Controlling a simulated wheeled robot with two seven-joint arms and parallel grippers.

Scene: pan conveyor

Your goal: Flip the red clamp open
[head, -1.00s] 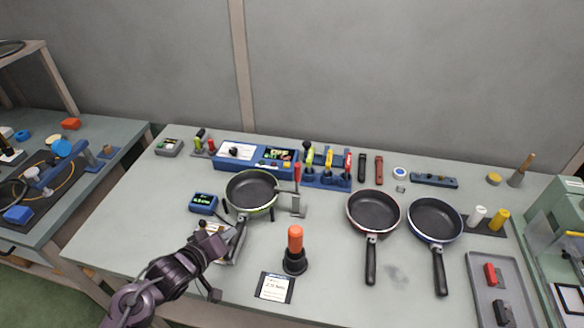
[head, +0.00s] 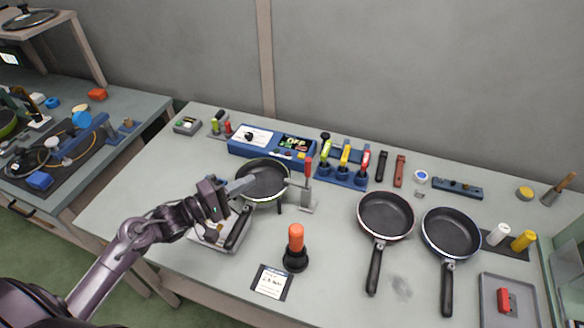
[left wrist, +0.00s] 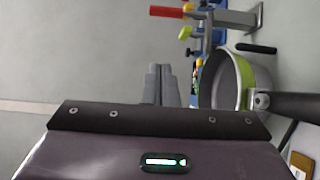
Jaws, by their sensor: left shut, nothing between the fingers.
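The red clamp (head: 308,172) stands at the right rim of the green-sided pan (head: 262,182). Its red handle points up from a grey metal base. In the left wrist view, the red handle (left wrist: 166,11) is at the top, with the green-sided pan (left wrist: 238,80) below it. My left gripper (head: 248,184) is shut and empty, over the left part of the pan, apart from the clamp. Its shut fingers (left wrist: 160,85) show in the left wrist view. My right gripper is not in view.
A blue control box (head: 268,143) and a blue tool rack (head: 346,172) stand behind the pan. An orange-handled tool (head: 296,240) stands in front, near a label card (head: 271,281). Two dark pans, one red-rimmed (head: 386,215) and one blue-rimmed (head: 451,232), lie to the right.

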